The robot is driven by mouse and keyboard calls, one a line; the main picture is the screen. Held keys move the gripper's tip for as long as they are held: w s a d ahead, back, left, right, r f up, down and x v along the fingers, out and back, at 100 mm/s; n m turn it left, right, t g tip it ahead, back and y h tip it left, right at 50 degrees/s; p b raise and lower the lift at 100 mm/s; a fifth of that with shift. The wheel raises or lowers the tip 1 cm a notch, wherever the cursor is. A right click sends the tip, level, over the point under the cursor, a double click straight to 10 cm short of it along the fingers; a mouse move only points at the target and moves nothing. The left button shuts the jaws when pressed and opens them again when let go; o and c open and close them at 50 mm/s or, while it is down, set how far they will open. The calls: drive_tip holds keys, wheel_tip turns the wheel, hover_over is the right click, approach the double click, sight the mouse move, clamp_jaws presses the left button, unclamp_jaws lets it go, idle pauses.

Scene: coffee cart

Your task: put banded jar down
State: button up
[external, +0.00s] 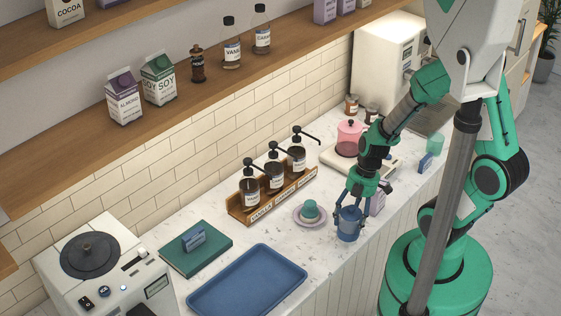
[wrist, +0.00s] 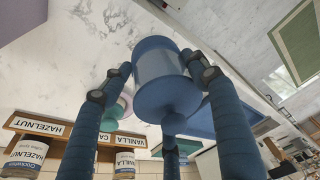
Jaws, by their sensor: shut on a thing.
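The banded jar (external: 348,228) is blue with a paler band and a knobbed lid. It is upright at the counter's (external: 250,236) front edge in the external view, right of a saucer. My gripper (external: 350,209) points down and is shut on the jar, fingers on either side. In the wrist view the jar (wrist: 166,97) fills the middle, between the fingertips of my gripper (wrist: 160,72). I cannot tell whether its base touches the counter or hangs just above it.
A lilac saucer (external: 298,221) with a green cup (external: 310,211) is close left of the jar. A lilac carton (external: 378,203) stands close right. Behind is a wooden syrup rack (external: 237,212) with pump bottles. A blue tray (external: 248,284) lies front left.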

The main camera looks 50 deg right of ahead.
drive_tip(key=shift+f, duration=0.6)
drive_tip(key=shift+f, duration=0.1)
drive_tip(key=o, duration=1.7)
drive_tip(key=p+v, duration=0.1)
drive_tip(key=v, duration=1.1)
